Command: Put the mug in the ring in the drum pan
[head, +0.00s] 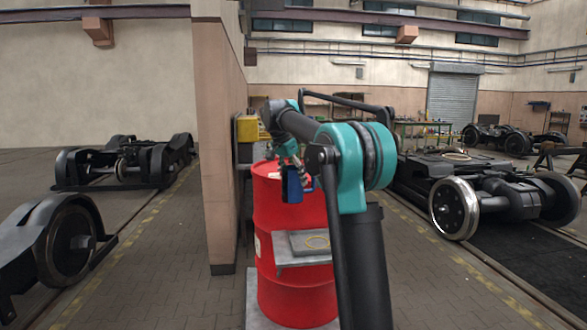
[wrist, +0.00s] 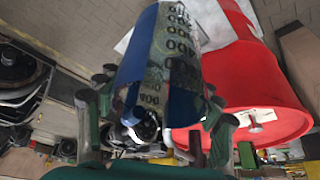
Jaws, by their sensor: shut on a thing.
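The mug (head: 292,184) is blue and hangs from my gripper (head: 291,172) in front of the upper part of the red drum. In the wrist view the mug (wrist: 158,62), blue with a dark patterned band, sits between the two fingers of my gripper (wrist: 155,112), which is shut on it. The drum pan (head: 287,262) is a light grey ledge at the front of the drum, lower than the mug. The ring cannot be made out in the wrist view.
The red drum (head: 290,215) stands right of a beige pillar (head: 218,150) and also shows close by in the wrist view (wrist: 250,80). A yellow box (head: 247,128) is behind it. Bogies (head: 125,163) stand left and right (head: 490,200).

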